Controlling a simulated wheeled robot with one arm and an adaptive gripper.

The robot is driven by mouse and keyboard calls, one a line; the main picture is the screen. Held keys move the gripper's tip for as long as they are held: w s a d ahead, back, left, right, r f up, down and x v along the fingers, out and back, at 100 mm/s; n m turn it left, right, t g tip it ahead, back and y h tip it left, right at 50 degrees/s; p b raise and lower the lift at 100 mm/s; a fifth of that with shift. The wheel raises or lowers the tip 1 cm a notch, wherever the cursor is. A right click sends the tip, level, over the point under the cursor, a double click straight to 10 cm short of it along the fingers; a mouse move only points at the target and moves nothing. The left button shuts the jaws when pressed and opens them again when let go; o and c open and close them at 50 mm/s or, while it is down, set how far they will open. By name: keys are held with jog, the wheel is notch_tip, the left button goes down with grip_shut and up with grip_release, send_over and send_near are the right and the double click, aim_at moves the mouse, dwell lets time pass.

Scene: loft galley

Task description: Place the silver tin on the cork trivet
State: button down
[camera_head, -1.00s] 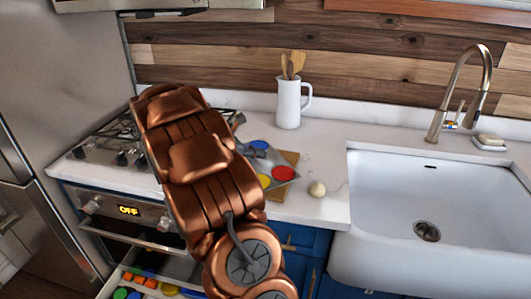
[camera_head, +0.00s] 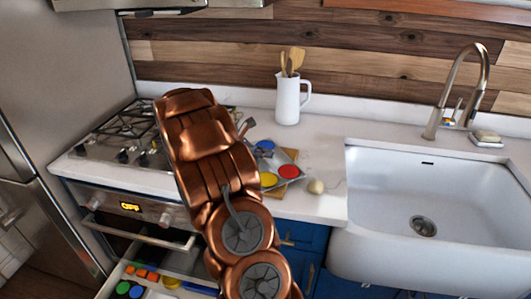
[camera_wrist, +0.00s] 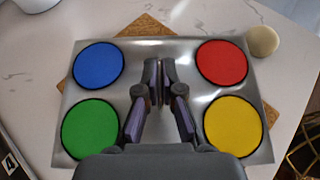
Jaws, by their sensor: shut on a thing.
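The silver tin is a flat, shiny rectangular piece with blue, red, green and yellow discs at its corners. It shows in the head view (camera_head: 271,158) and the wrist view (camera_wrist: 186,62). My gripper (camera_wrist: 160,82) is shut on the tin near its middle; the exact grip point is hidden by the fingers. The cork trivet is a brown board on the counter, showing in the head view (camera_head: 286,188) and the wrist view (camera_wrist: 147,25). The tin is over the trivet, turned relative to it and covering most of it. I cannot tell whether they touch.
A small pale round object (camera_head: 316,187) sits on the counter right of the trivet. A white jug with utensils (camera_head: 287,103) stands behind. The sink (camera_head: 400,190) is at right and the stove (camera_head: 120,135) at left. An open drawer (camera_head: 150,285) holds coloured items.

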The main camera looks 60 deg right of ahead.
jog(key=shift+f, duration=0.1)
jog(key=c, duration=1.3)
grip_release()
jog(key=b+v, duration=0.3)
jog(key=v, duration=0.9)
jog(key=s+a+f+m+t+y, duration=0.1)
jog(key=s+a+m+y, duration=0.2)
jog(key=s+a, duration=0.5)
jog(key=s+a+f+m+t+y, duration=0.1)
jog(key=s+a+m+y, duration=0.3)
jog(key=a, duration=1.4)
jog(key=s+a+f+m+t+y, duration=0.1)
jog(key=s+a+m, duration=0.4)
jog(key=s+a, duration=0.7)
jog(key=shift+s+a+f+t+y, duration=0.1)
jog(key=shift+a+f+t+y, duration=0.15)
jog(key=shift+a+y, duration=0.35)
jog(key=shift+s+a+f+t+y, duration=0.15)
jog(key=shift+a+t+y, duration=0.25)
jog(key=shift+y, duration=0.3)
jog(key=shift+w, duration=0.1)
